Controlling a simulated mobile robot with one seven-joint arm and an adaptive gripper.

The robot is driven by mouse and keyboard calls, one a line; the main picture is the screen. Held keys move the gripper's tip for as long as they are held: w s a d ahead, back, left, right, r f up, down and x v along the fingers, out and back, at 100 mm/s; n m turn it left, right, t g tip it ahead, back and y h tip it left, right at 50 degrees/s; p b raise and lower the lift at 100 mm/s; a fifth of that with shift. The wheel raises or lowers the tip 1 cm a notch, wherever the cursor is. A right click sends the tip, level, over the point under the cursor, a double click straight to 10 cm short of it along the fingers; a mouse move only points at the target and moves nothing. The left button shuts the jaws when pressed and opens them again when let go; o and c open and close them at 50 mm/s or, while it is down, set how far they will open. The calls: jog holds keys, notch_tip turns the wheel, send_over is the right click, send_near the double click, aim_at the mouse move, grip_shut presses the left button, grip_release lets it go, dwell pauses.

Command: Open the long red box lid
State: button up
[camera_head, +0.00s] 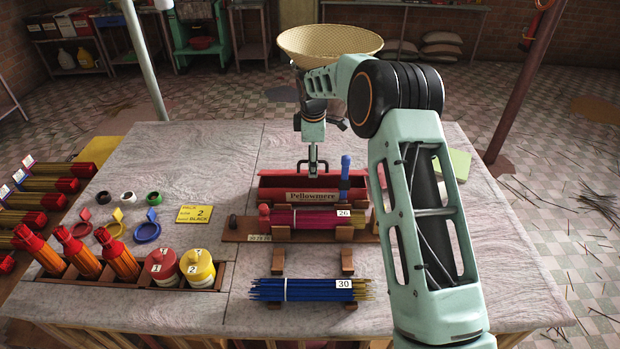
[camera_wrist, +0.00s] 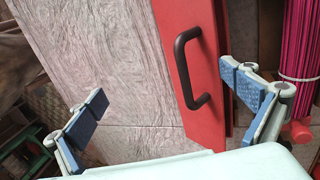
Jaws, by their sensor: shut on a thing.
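The long red box (camera_head: 268,198) lies at the middle back of the table, with a "Pellowmere" label on its front. Its red lid (camera_wrist: 178,30) is on top, with a black bar handle (camera_wrist: 183,75) that also shows in the head view (camera_head: 300,165). My gripper (camera_wrist: 168,105) is at the lid handle, shut on it. Its blue-padded fingers show on either side of the handle in the wrist view, where the contact is hard to make out. In the head view, my gripper (camera_head: 313,158) points down over the box.
Pink sticks (camera_head: 300,217) on a wooden rack and blue sticks (camera_head: 290,290) lie in front. A wide woven basket (camera_head: 330,42) stands behind. The table's back left is clear.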

jog(key=shift+o, duration=0.2)
jog(key=shift+w+r, duration=0.1)
jog(key=shift+w, duration=0.4)
